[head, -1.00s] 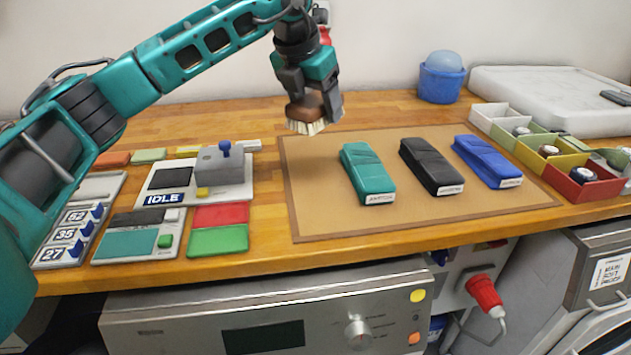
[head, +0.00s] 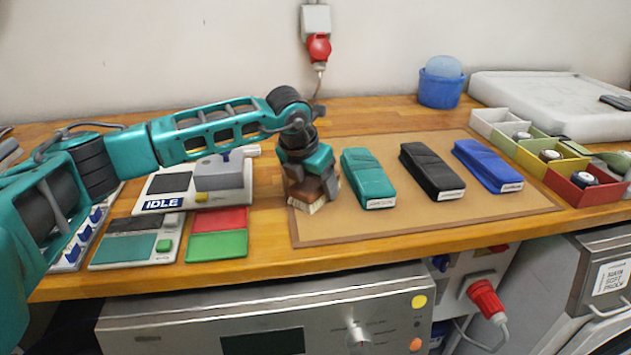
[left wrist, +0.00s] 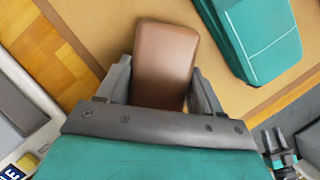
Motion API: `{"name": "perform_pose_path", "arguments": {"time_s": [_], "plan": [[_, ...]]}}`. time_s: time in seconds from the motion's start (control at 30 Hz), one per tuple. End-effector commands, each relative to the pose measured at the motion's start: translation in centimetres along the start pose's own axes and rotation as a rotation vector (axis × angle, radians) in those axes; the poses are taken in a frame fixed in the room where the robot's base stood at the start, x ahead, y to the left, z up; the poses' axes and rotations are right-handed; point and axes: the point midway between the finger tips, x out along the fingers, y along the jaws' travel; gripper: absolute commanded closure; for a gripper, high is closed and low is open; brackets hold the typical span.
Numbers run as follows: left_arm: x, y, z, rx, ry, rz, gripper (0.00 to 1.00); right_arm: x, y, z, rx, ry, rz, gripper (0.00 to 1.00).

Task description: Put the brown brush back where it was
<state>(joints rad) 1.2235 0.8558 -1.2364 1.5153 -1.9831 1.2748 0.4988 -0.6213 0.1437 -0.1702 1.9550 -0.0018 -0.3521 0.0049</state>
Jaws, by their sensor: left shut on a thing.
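The brown brush (head: 308,192) is held in my left gripper (head: 312,196), bristles down, at the left part of the brown mat (head: 408,223). It also shows in the left wrist view (left wrist: 166,62), between the two fingers of the left gripper (left wrist: 163,85). The bristles are at or just above the mat; I cannot tell whether they touch.
Divided bins (head: 585,190) and a blue bucket (head: 441,88) stand at the right.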

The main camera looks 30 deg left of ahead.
Motion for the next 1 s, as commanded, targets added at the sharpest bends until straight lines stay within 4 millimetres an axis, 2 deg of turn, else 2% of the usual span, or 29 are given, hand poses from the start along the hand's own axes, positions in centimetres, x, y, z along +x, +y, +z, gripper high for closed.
{"name": "perform_pose_path", "arguments": {"time_s": [0.27, 0.3, 0.57, 0.83, 1.0], "plan": [[0.3, 0.0, -0.1, 0.000, -0.002, -0.001, 0.63, 0.2, 0.0, 0.2, 0.001, 0.001, 0.000, 0.57], [0.3, 0.0, -0.1, 0.000, -0.001, -0.001, 0.33, 0.2, 0.0, 0.1, 0.001, 0.001, -0.001, 0.57], [0.2, 0.0, 0.0, 0.000, -0.001, -0.001, 0.09, 0.1, -0.1, -0.2, 0.001, 0.006, -0.001, 0.57], [0.0, 0.0, 0.1, 0.000, -0.002, -0.001, 0.09, 0.0, -0.1, -0.4, 0.001, 0.006, -0.001, 0.57], [-1.9, 0.0, 0.2, 0.000, -0.005, -0.001, 0.09, -0.1, 0.0, -0.2, 0.000, 0.003, 0.000, 0.57]]}}
